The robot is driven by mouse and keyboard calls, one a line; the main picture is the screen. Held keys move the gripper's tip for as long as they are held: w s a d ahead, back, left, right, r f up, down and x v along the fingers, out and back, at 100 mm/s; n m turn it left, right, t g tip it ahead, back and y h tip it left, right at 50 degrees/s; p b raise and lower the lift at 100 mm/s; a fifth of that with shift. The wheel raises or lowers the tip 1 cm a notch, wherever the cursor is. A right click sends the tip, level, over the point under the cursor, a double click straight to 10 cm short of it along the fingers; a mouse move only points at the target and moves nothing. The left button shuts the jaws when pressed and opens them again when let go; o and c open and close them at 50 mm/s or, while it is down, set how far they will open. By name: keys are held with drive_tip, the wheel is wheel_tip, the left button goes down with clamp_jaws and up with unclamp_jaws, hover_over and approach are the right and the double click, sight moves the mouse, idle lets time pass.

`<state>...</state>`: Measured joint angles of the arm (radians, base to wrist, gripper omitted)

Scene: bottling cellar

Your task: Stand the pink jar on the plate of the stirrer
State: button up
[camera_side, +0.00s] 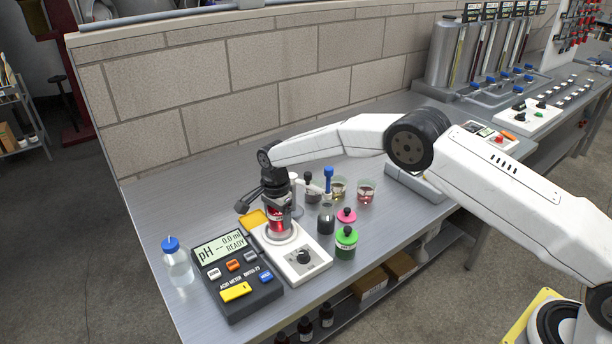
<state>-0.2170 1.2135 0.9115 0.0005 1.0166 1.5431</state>
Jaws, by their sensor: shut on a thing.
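My gripper (276,203) is shut on a small red jar (279,219) with a pale label, upright over the round plate of the stirrer (265,238). I cannot tell whether its base touches the plate. The stirrer is a white box with a dark knob at its front right. A jar with a bright pink lid (348,217) and dark knob stands on the bench to the right, partly hidden behind a green-lidded jar (346,239). The gripper covers the top of the red jar.
A dark pH meter (238,275) stands just left of the stirrer, and a blue-capped bottle (178,264) further left. Flasks and beakers, including a beaker of red liquid (366,191), stand right of the gripper. The bench's (150,205) back left is clear.

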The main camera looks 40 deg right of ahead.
drive_tip(key=shift+f, duration=0.95)
idle(2.0)
drive_tip(key=o, duration=1.3)
drive_tip(key=shift+r, duration=0.1)
drive_tip(key=shift+r, duration=2.85)
drive_tip(key=shift+r, duration=0.1)
